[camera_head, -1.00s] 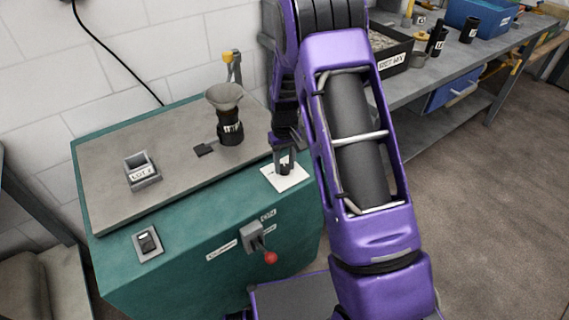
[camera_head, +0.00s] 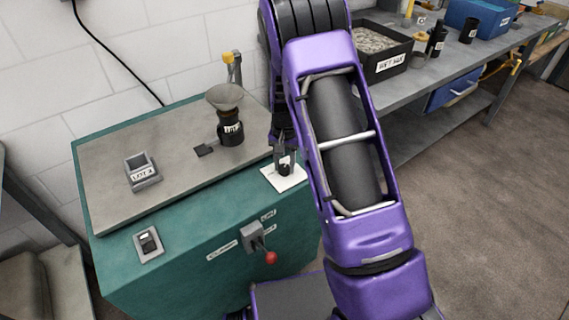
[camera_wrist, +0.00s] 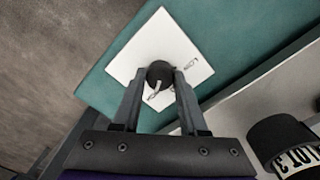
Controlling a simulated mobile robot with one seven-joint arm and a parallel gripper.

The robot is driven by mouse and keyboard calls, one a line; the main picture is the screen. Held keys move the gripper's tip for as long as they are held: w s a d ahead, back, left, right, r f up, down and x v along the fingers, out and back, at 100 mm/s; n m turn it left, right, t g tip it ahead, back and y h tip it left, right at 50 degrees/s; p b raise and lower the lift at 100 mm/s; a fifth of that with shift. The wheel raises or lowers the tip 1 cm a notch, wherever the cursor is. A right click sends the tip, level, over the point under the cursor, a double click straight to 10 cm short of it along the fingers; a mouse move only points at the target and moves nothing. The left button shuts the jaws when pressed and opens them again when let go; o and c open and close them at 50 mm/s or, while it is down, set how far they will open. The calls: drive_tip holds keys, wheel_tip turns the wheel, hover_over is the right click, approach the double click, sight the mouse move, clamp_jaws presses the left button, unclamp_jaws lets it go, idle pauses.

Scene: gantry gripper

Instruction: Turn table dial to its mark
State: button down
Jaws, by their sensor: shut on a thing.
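The dial (camera_wrist: 159,73) is a small black knob on a white square plate (camera_wrist: 142,52) on the green cabinet's top. In the wrist view my gripper (camera_wrist: 162,80) has a finger on each side of the knob and is shut on it. A light pointer shows at the knob's lower left in that view. A small mark with lettering shows on the plate to the right of the knob, apart from the pointer. In the head view the dial (camera_head: 285,169) and its plate (camera_head: 293,182) sit at the cabinet's right end, with my gripper (camera_head: 284,160) over them.
A dark jar with a funnel (camera_head: 229,128) stands left of the dial. A grey labelled holder (camera_head: 142,173) sits farther left. A lever with a red knob (camera_head: 271,258) and a switch (camera_head: 149,243) are on the cabinet front. A workbench with a bin (camera_head: 381,50) stands at right.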

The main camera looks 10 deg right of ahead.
sight(284, 167)
idle(0.4)
drive_tip(key=shift+c, duration=2.2)
unclamp_jaws()
wheel_tip(284, 167, up, 18)
drive_tip(key=p, duration=0.2)
drive_tip(key=shift+f, duration=0.25)
